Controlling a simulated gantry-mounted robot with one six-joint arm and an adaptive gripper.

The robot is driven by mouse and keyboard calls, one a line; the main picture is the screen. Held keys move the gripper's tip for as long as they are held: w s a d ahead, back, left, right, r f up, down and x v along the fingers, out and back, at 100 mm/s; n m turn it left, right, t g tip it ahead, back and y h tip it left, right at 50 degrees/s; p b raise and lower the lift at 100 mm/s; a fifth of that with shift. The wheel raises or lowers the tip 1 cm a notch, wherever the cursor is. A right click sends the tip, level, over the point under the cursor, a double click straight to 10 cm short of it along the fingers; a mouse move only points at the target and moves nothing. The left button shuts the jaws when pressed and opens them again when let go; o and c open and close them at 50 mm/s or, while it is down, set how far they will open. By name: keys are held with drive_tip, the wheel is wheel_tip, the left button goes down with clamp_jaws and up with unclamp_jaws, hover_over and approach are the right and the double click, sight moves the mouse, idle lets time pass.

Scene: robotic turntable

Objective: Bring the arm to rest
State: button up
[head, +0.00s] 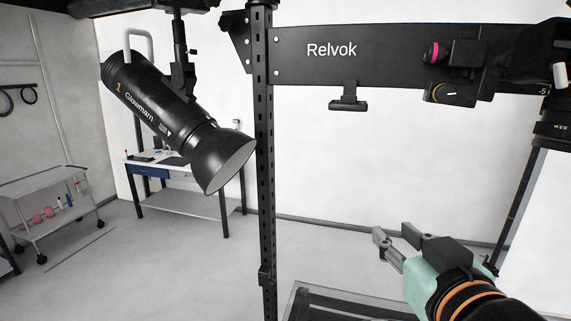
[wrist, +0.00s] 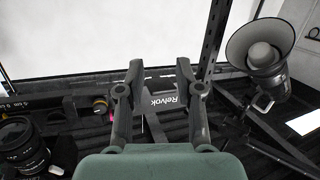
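My gripper (head: 393,239) is at the lower right of the head view, raised in the air and pointing up and left. It has grey fingers on a pale green body. In the wrist view my gripper (wrist: 159,72) has its two fingers apart with nothing between them, so it is open and empty. The arm's lower part is cut off by the frame edge in the head view. The turntable's surface cannot be made out clearly.
A black studio lamp (head: 175,120) hangs at the upper left; it also shows in the wrist view (wrist: 262,48). A black post (head: 265,180) and a Relvok crossbar (head: 385,62) frame the space. A glass-like panel (head: 330,300) lies below. A workbench (head: 185,175) and cart (head: 45,200) stand behind.

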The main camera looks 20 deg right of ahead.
drive_tip(key=w+a+f+y, duration=0.3)
drive_tip(key=a+f, duration=0.9)
drive_tip(key=s+a+f+n+g+y, duration=0.1)
drive_tip(key=s+a+f, duration=0.2)
drive_tip(key=a+f, duration=0.4)
drive_tip(key=s+a+f+n+g+y, duration=0.1)
drive_tip(key=s+a+f, duration=0.2)
drive_tip(key=a+f, duration=0.4)
drive_tip(key=shift+s+a+f+n+y, duration=0.2)
drive_tip(key=shift+a+f+n+y, duration=0.15)
drive_tip(key=shift+a, duration=0.8)
